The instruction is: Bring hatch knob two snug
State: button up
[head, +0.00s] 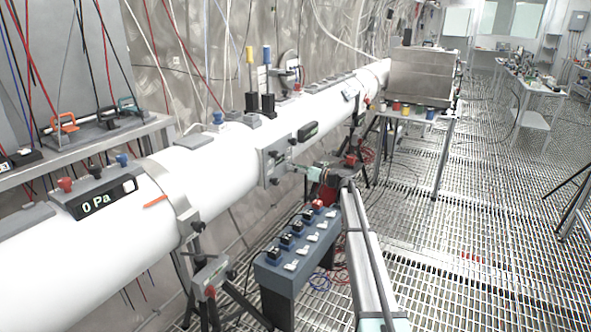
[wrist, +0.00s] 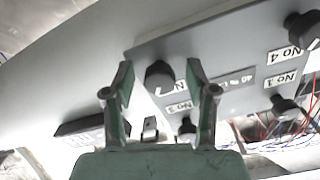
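The grey hatch plate (head: 272,166) is on the side of the white tube; in the wrist view it (wrist: 230,45) carries several black knobs. One knob (wrist: 159,78) is between the two fingertips of my gripper (wrist: 160,70); its label is mostly hidden behind the right finger. My gripper is open, with a visible gap on each side of this knob. The No 4 knob (wrist: 302,27) is at the upper right, the No 1 knob (wrist: 286,108) at the right, and another knob (wrist: 187,127) is near the No 3 label. In the head view my gripper (head: 308,173) is at the plate's right side.
A blue-grey switch box (head: 295,250) stands below the tube. A pressure display (head: 97,203) on the tube reads 0 Pa. A metal box (head: 422,76) sits on a table further back. The grated floor to the right is mostly clear.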

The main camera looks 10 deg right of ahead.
grip_shut()
jog(key=shift+f+m+b, duration=0.1)
jog(key=shift+m+b, duration=0.4)
jog(key=shift+m, duration=0.3)
jog(key=m+b, duration=0.2)
jog(key=m, duration=0.1)
jog(key=m+b, duration=0.1)
jog(key=m, duration=0.2)
jog(key=shift+m, duration=0.3)
jog(key=shift+r+m, duration=0.2)
jog(key=shift+m, duration=1.4)
